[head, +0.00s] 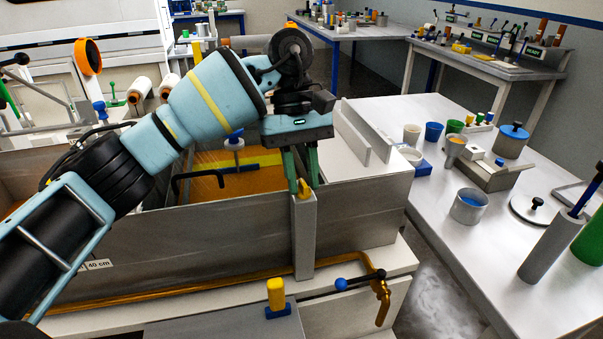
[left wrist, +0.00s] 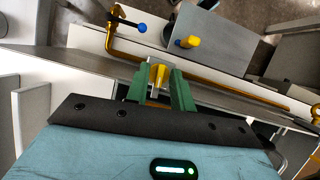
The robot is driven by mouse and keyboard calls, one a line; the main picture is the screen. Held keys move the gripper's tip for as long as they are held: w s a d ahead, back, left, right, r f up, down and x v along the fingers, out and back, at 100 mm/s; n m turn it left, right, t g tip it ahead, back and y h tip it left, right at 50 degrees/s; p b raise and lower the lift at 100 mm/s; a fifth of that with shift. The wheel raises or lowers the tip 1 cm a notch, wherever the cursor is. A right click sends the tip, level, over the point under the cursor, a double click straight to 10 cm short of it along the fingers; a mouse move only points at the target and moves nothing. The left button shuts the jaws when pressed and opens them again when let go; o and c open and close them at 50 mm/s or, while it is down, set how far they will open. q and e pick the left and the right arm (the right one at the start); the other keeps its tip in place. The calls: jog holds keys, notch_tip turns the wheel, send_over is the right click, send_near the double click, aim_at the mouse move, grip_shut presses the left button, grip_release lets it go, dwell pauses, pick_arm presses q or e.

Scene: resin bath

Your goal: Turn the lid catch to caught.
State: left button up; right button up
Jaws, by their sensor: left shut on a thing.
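My left gripper (head: 304,186) reaches down over the front wall of the grey bath (head: 240,235). Its green fingers are shut on a small yellow catch (head: 304,193) at the top of a grey upright post (head: 304,238). In the left wrist view the yellow catch (left wrist: 157,76) sits between the two green fingers (left wrist: 158,88). The fingers hide part of it, and I cannot tell its exact turn. Orange resin (head: 215,185) shows in the bath behind the gripper. My right gripper is not in view.
Below the post are a brass pipe with a blue-knobbed valve (head: 358,281) and a yellow handle on a blue base (head: 276,293). A white bench (head: 425,190) at the right carries cups, cans and a grey cylinder (head: 548,245). A black bent rod (head: 197,176) lies left of the gripper.

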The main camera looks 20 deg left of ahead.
pick_arm(q)
jog(key=shift+m, duration=0.7)
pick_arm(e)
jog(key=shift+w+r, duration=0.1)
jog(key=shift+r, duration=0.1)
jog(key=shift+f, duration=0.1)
pick_arm(q)
jog(key=o, duration=0.6)
jog(key=shift+o, duration=0.2)
